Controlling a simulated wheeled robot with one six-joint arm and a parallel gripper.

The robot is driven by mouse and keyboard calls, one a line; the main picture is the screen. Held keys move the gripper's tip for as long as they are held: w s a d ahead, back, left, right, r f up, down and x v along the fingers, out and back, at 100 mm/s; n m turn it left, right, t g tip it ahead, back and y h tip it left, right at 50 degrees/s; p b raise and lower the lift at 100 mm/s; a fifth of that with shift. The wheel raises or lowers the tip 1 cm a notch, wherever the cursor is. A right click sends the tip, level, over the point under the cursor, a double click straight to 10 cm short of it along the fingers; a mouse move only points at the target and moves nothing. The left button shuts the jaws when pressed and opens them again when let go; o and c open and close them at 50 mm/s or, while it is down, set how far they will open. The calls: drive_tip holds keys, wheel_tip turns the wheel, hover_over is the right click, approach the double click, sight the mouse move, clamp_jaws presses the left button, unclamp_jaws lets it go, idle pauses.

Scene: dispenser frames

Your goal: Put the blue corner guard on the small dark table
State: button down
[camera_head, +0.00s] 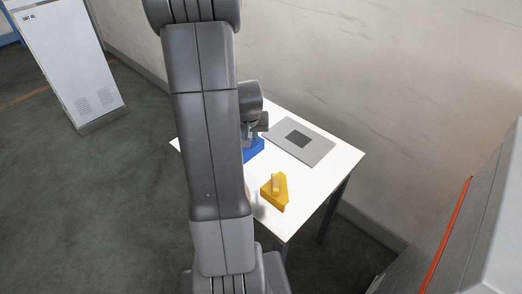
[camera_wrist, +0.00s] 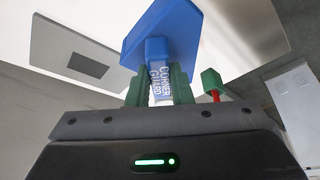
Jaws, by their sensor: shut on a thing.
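The blue corner guard (camera_head: 254,149) shows in the head view at the white table, partly hidden behind my arm. In the wrist view the blue corner guard (camera_wrist: 165,30) has a wide blue body and a narrower grip part lettered "CORNER GUARD". My gripper (camera_wrist: 160,88) has green fingers, shut on that grip part from both sides. In the head view my gripper (camera_head: 252,131) is mostly hidden by the arm, just above the blue piece. I cannot tell whether the guard touches the tabletop. No small dark table can be made out.
The white table (camera_head: 337,160) also bears a grey plate with a dark square (camera_head: 317,150) and a yellow corner guard (camera_head: 276,191). A wall (camera_head: 350,60) runs behind it. A white cabinet (camera_head: 70,60) stands at the upper left. A green-and-red item (camera_wrist: 212,84) shows in the wrist view.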

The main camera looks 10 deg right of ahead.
sight(251, 154)
drive_tip(key=shift+s+f+b, duration=0.1)
drive_tip(key=shift+f+b, duration=0.8)
drive_tip(key=shift+f, duration=3.75)
drive_tip(key=shift+f, duration=0.2)
drive_tip(key=c, duration=1.3)
unclamp_jaws()
drive_tip(key=shift+r, duration=0.2)
drive_tip(key=shift+r, duration=0.3)
drive_tip(key=d+p+v, duration=0.1)
drive_tip(key=v, duration=1)
drive_tip(key=shift+s+a+r+p, duration=0.2)
drive_tip(key=shift+a+p, duration=0.15)
drive_tip(key=shift+a, duration=0.15)
